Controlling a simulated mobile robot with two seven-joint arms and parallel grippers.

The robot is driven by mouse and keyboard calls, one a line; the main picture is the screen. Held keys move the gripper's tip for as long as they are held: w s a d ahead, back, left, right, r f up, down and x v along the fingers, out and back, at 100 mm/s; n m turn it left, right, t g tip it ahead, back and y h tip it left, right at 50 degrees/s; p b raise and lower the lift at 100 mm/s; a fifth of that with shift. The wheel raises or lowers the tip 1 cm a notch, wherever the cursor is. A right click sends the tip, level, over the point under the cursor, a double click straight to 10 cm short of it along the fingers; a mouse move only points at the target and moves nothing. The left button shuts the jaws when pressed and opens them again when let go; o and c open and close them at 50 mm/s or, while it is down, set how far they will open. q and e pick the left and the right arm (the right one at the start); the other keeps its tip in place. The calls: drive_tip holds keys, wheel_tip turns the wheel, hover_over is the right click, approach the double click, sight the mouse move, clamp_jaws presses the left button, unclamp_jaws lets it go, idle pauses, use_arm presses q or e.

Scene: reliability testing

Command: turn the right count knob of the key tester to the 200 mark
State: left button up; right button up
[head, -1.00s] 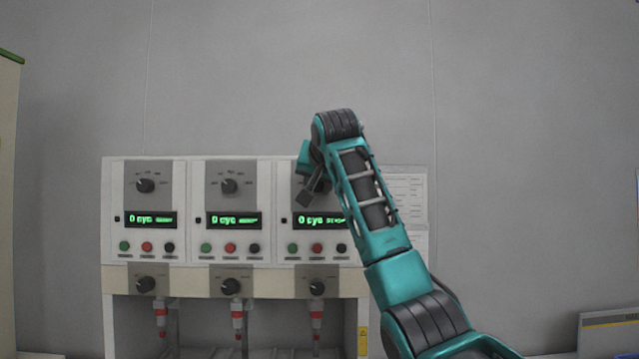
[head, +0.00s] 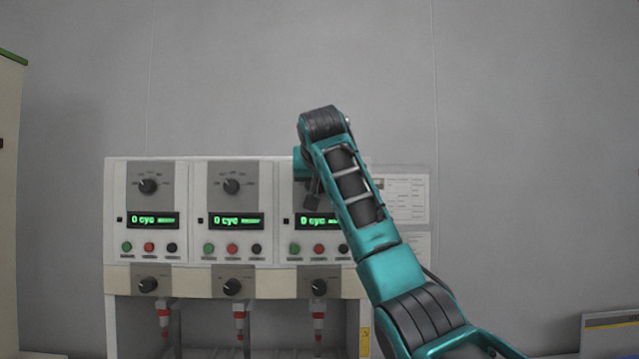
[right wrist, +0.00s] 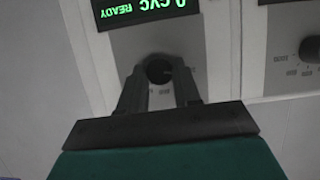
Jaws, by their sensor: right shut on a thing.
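The key tester (head: 230,175) is a pale panel with three stations, each with an upper count knob, a green display, several buttons and a lower knob. The right station's count knob is hidden behind my right arm in the head view. In the right wrist view, which is upside down, this dark round knob (right wrist: 158,69) sits between the fingers of my right gripper (right wrist: 159,82), which is shut on it. Scale marks around it are too blurred to read. The right display (right wrist: 130,10) reads 0 CYC READY. My left gripper is not in view.
The middle count knob (head: 231,185) and left count knob (head: 148,185) stand uncovered to the left. Lower knobs, such as the right one (head: 319,288), stick out beneath. A paper sheet (head: 405,195) hangs on the wall at right. The wall above is clear.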

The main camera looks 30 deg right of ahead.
drive_tip(key=o, duration=1.1)
drive_tip(key=shift+c, duration=0.2)
drive_tip(key=b+v, duration=0.2)
drive_tip(key=v, duration=1.1)
drive_tip(key=shift+b, duration=0.35)
